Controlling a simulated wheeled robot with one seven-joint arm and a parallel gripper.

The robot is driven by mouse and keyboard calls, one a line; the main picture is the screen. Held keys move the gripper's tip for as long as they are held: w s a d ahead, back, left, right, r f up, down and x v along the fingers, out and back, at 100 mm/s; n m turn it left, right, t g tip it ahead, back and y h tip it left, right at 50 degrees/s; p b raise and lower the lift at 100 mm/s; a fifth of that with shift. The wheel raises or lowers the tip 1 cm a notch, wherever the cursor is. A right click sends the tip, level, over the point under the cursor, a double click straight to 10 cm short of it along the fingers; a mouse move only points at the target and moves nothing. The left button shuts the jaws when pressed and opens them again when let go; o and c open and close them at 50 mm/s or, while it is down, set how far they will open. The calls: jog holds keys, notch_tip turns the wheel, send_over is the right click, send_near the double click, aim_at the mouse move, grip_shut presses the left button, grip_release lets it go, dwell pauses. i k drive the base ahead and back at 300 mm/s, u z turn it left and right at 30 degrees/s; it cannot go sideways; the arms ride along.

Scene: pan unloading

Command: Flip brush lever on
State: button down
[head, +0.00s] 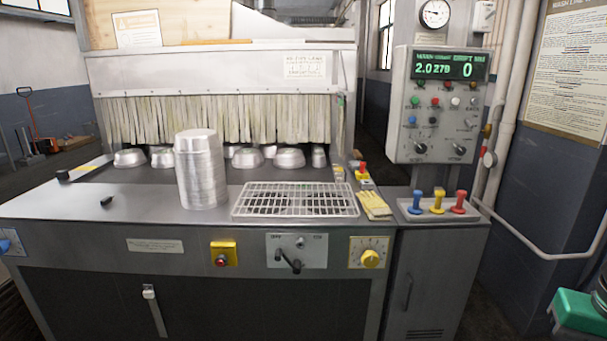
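A grey plate (312,246) on the front of the machine carries a short black lever (288,260) with a rounded end, tilted down to the right. Small marks stand at the plate's upper left and upper right; they are too small to read surely. A second lever with a white handle (149,292) sits lower left on the dark front panel. No label that I can read says which one is the brush lever. My gripper is not in view, and nothing touches either lever.
A stack of metal pans (201,170) and a wire rack (296,200) stand on the counter. A red button on a yellow box (223,253) and a yellow dial (370,258) flank the plate. Blue, yellow and red handles (437,201) stand right. The machine's front looks unobstructed.

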aim_at(296, 267)
jog(key=z, duration=0.1)
jog(key=k, duration=0.75)
jog(key=u, duration=0.65)
jog(key=i, duration=1.45)
jog(key=u, duration=0.55)
